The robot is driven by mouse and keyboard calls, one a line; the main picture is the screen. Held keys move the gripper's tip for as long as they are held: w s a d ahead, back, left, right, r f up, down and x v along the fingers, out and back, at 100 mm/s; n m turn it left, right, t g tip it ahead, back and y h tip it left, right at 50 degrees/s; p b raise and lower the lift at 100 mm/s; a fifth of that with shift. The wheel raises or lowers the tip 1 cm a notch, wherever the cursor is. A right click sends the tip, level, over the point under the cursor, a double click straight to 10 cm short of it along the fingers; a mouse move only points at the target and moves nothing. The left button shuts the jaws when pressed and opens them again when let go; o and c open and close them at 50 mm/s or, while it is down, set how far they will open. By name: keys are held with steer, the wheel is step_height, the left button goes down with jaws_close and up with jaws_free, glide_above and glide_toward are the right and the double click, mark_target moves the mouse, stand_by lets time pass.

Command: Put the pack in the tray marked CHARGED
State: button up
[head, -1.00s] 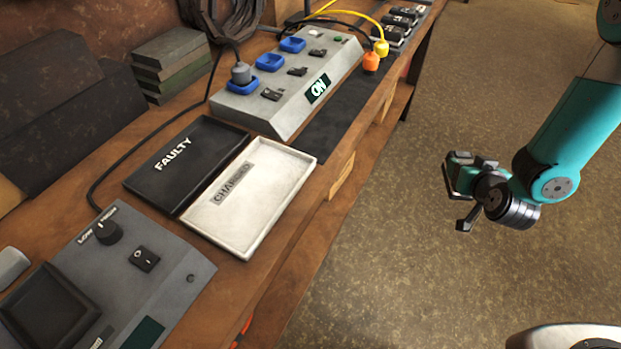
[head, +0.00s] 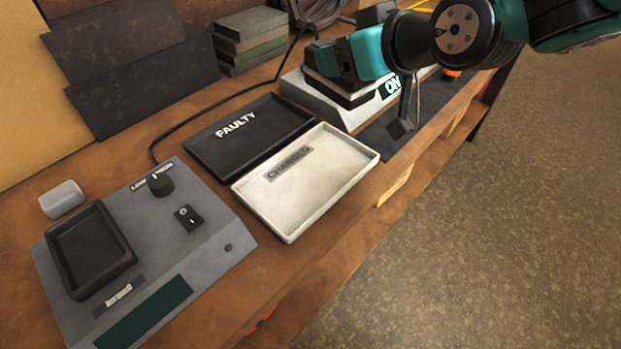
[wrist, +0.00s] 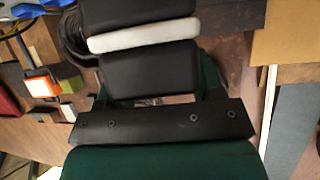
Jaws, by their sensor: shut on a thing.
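My gripper (head: 338,68) is shut on the pack (wrist: 150,72), a black block with a white band across it. In the wrist view the pack sits between the dark green fingers. In the head view the pack (head: 342,93) is partly hidden by my gripper and hangs over the near end of the power strip, behind the trays. The CHARGED tray (head: 283,229) is white, shallow and empty, in front of and below my gripper. The black FAULTY tray (head: 212,165) lies beside it on the left, also empty.
A grey tester box (head: 215,250) with a knob, switch and black recess stands front left. Stacked slabs (head: 250,42) stand at the back. Open floor lies right of the bench.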

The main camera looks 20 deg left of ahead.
steer(key=s+a+r+n+g, duration=0.1)
steer(key=s+a+r, duration=0.2)
steer(key=s+r, duration=0.15)
steer(key=shift+y, duration=0.3)
steer(key=shift+s+a+f, duration=0.1)
steer(key=shift+s+f, duration=0.05)
steer(key=shift+f, duration=4.95)
steer(key=shift+s+a+f, duration=0.1)
steer(key=shift+s+f, duration=0.05)
steer(key=shift+f, duration=4.9)
steer(key=o, duration=1.4)
steer(key=shift+f, duration=0.15)
steer(key=shift+o, duration=0.2)
steer(key=b+v, duration=0.2)
steer(key=v, duration=1)
steer(key=shift+w+r, duration=0.15)
steer(key=shift+r, duration=0.1)
steer(key=shift+d+g, duration=0.15)
steer(key=shift+g, duration=0.15)
